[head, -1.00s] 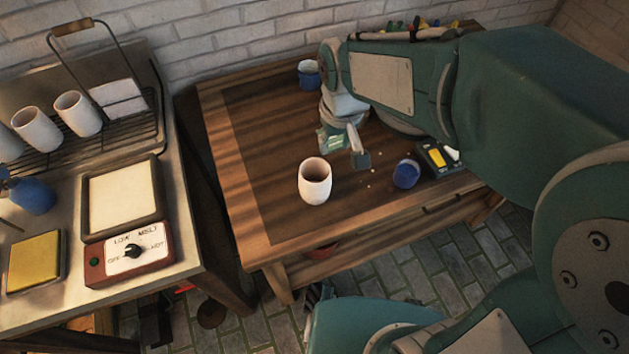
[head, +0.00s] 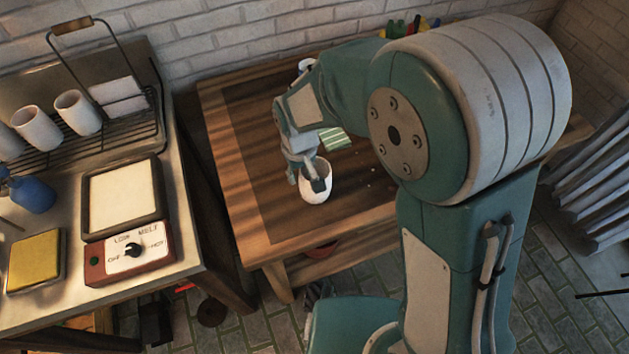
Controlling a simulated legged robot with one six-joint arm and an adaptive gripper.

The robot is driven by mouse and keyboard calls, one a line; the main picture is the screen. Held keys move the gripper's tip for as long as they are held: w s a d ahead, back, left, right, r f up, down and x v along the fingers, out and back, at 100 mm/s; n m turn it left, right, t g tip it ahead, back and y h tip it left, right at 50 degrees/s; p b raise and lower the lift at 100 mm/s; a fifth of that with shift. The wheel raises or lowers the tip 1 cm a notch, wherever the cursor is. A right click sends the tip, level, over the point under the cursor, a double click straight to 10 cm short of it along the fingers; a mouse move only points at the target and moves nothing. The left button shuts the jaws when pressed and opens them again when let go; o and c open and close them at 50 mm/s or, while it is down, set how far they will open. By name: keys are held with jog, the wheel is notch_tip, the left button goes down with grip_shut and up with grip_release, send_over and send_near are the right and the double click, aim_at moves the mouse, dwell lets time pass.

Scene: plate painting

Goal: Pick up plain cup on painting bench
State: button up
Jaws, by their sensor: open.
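The plain white cup (head: 317,194) stands upright on the wooden painting bench (head: 238,205), near its front. My gripper (head: 308,184) is open and reaches down at the cup's rim from behind and left. One finger shows over the cup's mouth; the other is by its left side. The fingers hide part of the rim, and I cannot tell whether they touch the cup.
A green striped cloth or sponge (head: 335,139) lies behind the cup. Colourful items (head: 410,26) stand at the bench's back. At left, a metal counter holds white cups (head: 77,112) on a rack, a hot plate (head: 122,195) and a yellow block (head: 35,261).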

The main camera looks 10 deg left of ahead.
jog(key=shift+a+f, duration=0.1)
jog(key=shift+f, duration=1.45)
grip_shut()
jog(key=shift+r, duration=0.2)
jog(key=shift+r, duration=0.25)
notch_tip(320, 180, up, 3)
jog(key=shift+f, duration=0.2)
jog(key=s+d+r, duration=0.2)
jog(key=s+r, duration=0.3)
jog(key=s, duration=0.1)
jog(key=s+d+r, duration=0.2)
jog(key=s+r, duration=0.2)
jog(key=s, duration=0.3)
jog(key=shift+d+r, duration=0.25)
jog(key=shift+r, duration=0.1)
